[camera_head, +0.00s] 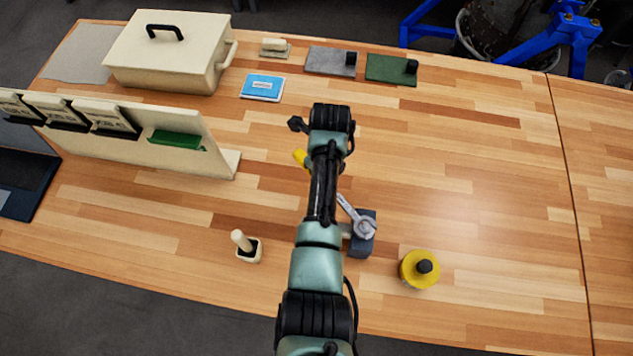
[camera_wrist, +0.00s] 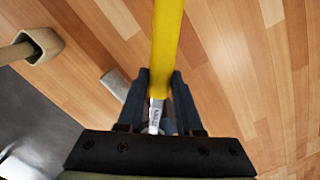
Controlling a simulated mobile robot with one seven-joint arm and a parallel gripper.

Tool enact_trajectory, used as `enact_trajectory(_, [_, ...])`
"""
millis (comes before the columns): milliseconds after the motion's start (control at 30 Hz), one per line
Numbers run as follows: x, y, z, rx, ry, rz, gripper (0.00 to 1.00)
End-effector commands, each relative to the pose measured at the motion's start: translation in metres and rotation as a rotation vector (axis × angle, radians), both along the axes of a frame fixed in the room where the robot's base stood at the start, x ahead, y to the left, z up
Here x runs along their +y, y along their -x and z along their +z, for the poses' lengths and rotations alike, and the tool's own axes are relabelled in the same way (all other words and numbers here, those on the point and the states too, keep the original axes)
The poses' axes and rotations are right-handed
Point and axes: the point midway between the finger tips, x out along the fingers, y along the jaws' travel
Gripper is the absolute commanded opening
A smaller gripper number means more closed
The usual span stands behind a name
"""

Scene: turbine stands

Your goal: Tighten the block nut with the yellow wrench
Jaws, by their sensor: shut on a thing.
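The yellow wrench shows its yellow handle end (camera_head: 300,157) left of my arm in the head view. Its silver shaft (camera_head: 345,204) comes out on the arm's other side and runs down to a silver head (camera_head: 364,228) over the dark block (camera_head: 361,244). The block nut is not clear; I cannot tell how the head sits on it. In the wrist view the yellow handle (camera_wrist: 167,45) runs between the fingers of my gripper (camera_wrist: 157,88), which is shut on the wrench, with silver metal at the handle's lower end. In the head view my arm hides the gripper.
A small holder with an upright peg (camera_head: 248,248) stands left of my arm. A yellow round container with a black knob (camera_head: 419,269) stands right of the block. A cream panel (camera_head: 150,150) and a cream box (camera_head: 170,55) stand at the left. The table's right side is clear.

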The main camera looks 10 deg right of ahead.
Motion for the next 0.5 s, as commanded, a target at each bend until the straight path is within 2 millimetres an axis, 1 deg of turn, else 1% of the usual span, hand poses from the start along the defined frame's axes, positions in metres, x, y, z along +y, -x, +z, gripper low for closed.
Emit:
enact_trajectory(33, [-0.003, 0.010, -0.009, 0.025, 0.005, 0.002, 0.00])
enact_trajectory(67, [-0.003, 0.010, -0.009, 0.025, 0.005, 0.002, 0.00])
enact_trajectory(500, [-0.002, 0.011, 0.003, 0.031, 0.005, 0.007, 0.00])
